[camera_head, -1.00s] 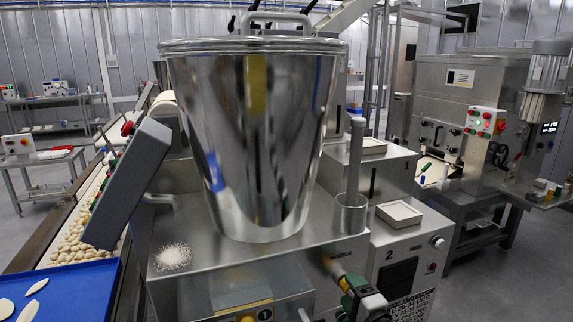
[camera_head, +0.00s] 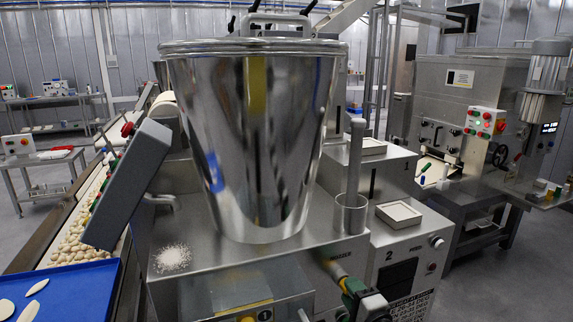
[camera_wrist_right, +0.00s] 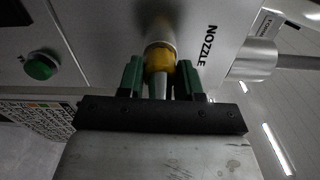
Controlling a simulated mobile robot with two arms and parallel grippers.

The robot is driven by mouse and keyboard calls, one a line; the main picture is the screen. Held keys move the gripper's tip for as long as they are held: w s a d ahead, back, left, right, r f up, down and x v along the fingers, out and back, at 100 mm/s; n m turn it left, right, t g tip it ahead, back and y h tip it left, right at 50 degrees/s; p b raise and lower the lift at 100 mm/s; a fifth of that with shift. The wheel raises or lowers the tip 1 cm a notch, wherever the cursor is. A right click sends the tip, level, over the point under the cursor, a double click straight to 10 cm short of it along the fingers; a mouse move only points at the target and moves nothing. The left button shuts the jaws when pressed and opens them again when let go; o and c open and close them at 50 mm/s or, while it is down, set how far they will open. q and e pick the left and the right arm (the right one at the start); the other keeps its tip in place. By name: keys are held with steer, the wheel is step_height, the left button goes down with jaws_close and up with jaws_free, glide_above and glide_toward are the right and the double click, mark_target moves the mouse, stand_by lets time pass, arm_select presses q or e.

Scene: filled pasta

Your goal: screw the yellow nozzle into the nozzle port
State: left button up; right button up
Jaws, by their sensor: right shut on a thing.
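The yellow nozzle (camera_wrist_right: 159,60) sits between the green fingers of my right gripper (camera_wrist_right: 161,74) in the right wrist view, its silver end pointing back toward the palm. Its far end meets the round metal nozzle port (camera_wrist_right: 159,32), beside the printed word NOZZLE. I cannot tell how deep the nozzle is seated. My left gripper is not in view.
A large steel hopper (camera_head: 250,140) stands on the machine top, above and left of my right gripper. A metal cup (camera_head: 350,215) stands at the machine's right corner. A green button (camera_wrist_right: 41,66) is left of the port. A blue tray (camera_head: 85,290) is at lower left.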

steer(key=m+p, duration=0.1)
steer(key=m, duration=0.2)
steer(key=m+p, duration=0.1)
steer(key=m, duration=0.2)
steer(key=m+p, duration=0.2)
steer(key=shift+a+r+m, duration=0.1)
steer(key=shift+r+m, duration=0.25)
steer(key=shift+m, duration=0.05)
steer(key=shift+f+m, duration=0.15)
steer(key=shift+m, duration=0.55)
steer(key=shift+f+m, duration=0.2)
steer(key=shift+m, duration=0.1)
steer(key=m+p, duration=0.2)
steer(key=m, duration=0.1)
steer(key=m+p, duration=0.2)
steer(key=m, duration=0.1)
steer(key=m+p, duration=0.2)
steer(key=m, duration=0.1)
steer(key=shift+r, duration=0.4)
steer(key=shift+w+f+m+p, duration=0.15)
steer(key=shift+m+p, duration=0.3)
steer(key=shift+m, duration=0.45)
steer(key=shift+a+f+m, duration=0.2)
steer(key=shift+m, duration=0.1)
